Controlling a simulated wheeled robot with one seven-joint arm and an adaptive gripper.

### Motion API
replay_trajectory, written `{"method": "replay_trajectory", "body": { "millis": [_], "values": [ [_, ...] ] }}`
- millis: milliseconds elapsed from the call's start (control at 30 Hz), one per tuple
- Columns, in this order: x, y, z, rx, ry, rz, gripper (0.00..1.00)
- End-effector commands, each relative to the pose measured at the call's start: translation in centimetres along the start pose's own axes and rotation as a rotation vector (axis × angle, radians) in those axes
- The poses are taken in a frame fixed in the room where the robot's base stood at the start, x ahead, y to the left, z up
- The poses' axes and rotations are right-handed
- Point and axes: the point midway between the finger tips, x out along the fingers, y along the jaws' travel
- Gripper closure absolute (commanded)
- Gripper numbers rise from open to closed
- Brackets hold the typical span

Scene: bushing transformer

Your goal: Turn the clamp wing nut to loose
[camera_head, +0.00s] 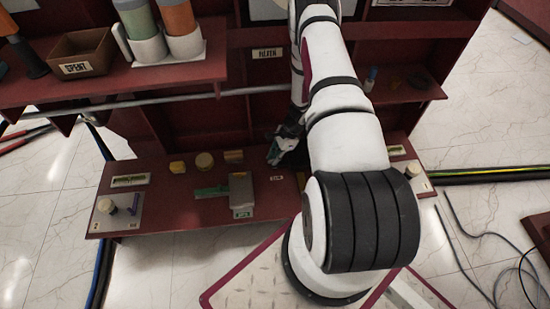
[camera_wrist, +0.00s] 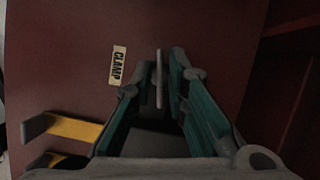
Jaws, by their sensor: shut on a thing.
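The clamp wing nut (camera_wrist: 158,72) is a thin grey upright piece in the wrist view, on a dark red panel next to a pale CLAMP label (camera_wrist: 118,65). My gripper (camera_wrist: 154,80) has its two green-sided fingers around the wing nut and is shut on it. The nut's base and threads are hidden or too dark to make out. In the head view my gripper (camera_head: 284,150) is at the back of the red bench, just left of my white arm, and the wing nut cannot be made out there.
Yellow brackets (camera_wrist: 75,129) stand at lower left in the wrist view. On the red bench are a grey block (camera_head: 242,192) with a green handle and a panel with knobs (camera_head: 118,212). Above are a rail (camera_head: 170,99), a brown SPENT bin (camera_head: 80,54) and bottles (camera_head: 180,18).

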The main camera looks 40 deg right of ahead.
Motion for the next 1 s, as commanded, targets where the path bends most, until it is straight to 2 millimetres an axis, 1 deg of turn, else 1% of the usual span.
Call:
{"method": "replay_trajectory", "body": {
  "millis": [1000],
  "values": [
    [0.1,-0.18,-0.06,-0.887,0.003,0.367,1.0]
  ]
}}
